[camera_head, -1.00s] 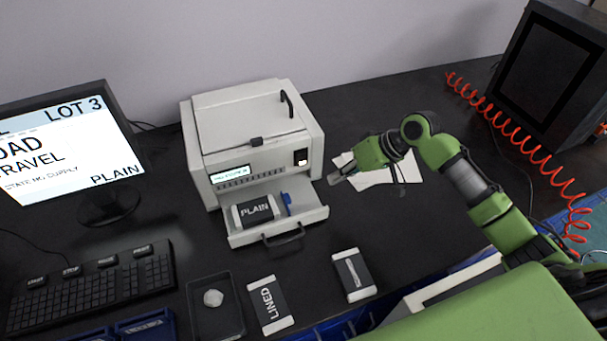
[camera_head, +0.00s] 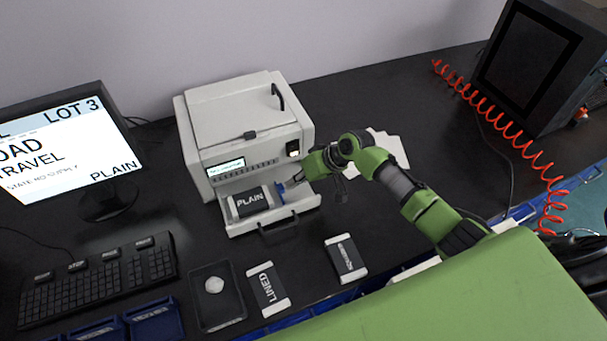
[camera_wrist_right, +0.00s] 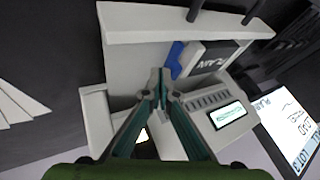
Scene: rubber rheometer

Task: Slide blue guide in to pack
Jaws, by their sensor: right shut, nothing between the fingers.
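The blue guide (camera_head: 279,194) stands in the open drawer (camera_head: 303,203) of the white machine, on the right side of the black and white PLAIN pack (camera_head: 251,203). My right gripper (camera_head: 290,187) is shut and empty over the drawer's right part, just right of the guide. In the right wrist view the guide (camera_wrist_right: 175,58) shows beyond the closed fingertips (camera_wrist_right: 160,76), close to the pack (camera_wrist_right: 212,60). I cannot tell whether the fingertips touch the guide or whether the guide touches the pack. My left gripper is not in view.
The white machine (camera_head: 235,105) stands behind the drawer. The LINED pack (camera_head: 267,289), another pack (camera_head: 345,259) and a dark tray (camera_head: 217,315) lie in front. White sheets (camera_head: 390,148) lie to the right. A red coiled hose (camera_head: 500,125) hangs further right.

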